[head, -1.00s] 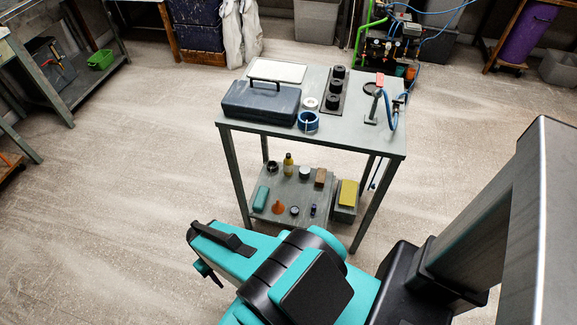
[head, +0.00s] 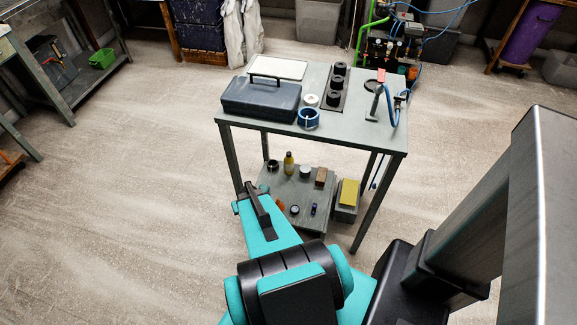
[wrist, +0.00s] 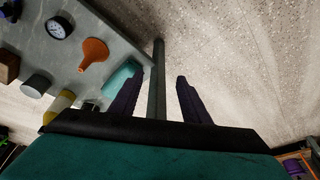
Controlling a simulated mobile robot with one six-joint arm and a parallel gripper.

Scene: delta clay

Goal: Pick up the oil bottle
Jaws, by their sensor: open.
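The oil bottle (head: 289,163), yellow with a dark cap, stands upright at the back of the cart's lower shelf (head: 272,221) in the head view. In the wrist view the yellow bottle (wrist: 61,102) shows at the lower left, partly cut off by my gripper's body. My gripper (wrist: 155,88) is open and empty, with two dark fingers apart. A cart leg shows between the fingers in the wrist view. The bottle is left of the fingers there, not between them. In the head view my arm hides the fingers.
An orange funnel (wrist: 93,53), a gauge (wrist: 59,26), a grey cup (wrist: 37,84) and a teal item (wrist: 120,78) share the shelf. The cart's top (head: 350,136), with a dark toolbox (head: 262,98), lies above it. Cart legs (head: 369,215) stand at the corners. Open floor lies left.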

